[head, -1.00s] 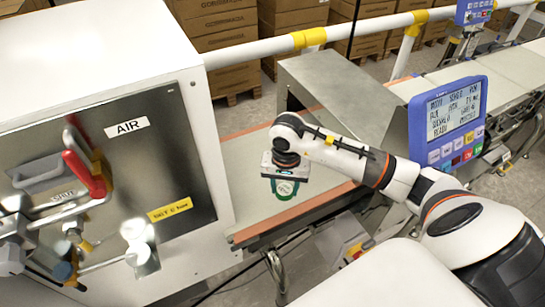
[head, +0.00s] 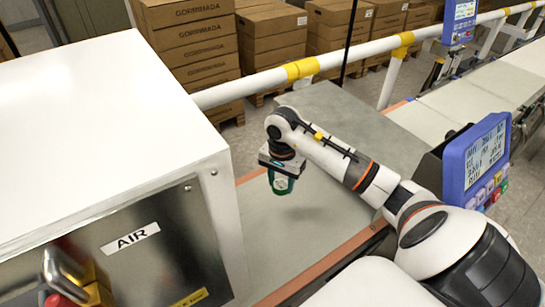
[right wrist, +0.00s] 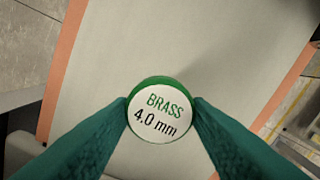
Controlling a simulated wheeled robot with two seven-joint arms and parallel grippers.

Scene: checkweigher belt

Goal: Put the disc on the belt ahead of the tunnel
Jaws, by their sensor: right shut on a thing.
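The disc (right wrist: 160,112) is white-faced with a green rim and reads "BRASS 4.0 mm" in the right wrist view. My right gripper (head: 281,184) has green fingers shut on the disc, one at each side of it. In the head view it is above the pale belt (head: 325,219), which has orange edges. A soft shadow lies on the belt to the right of the gripper. The tunnel is probably the grey metal housing (head: 345,115) over the belt behind my right arm; its opening is hidden. My left gripper is not in view.
A blue display panel (head: 476,165) stands at the right. A white rail (head: 345,60) with yellow bands runs behind, with stacked cartons (head: 190,45) beyond it.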

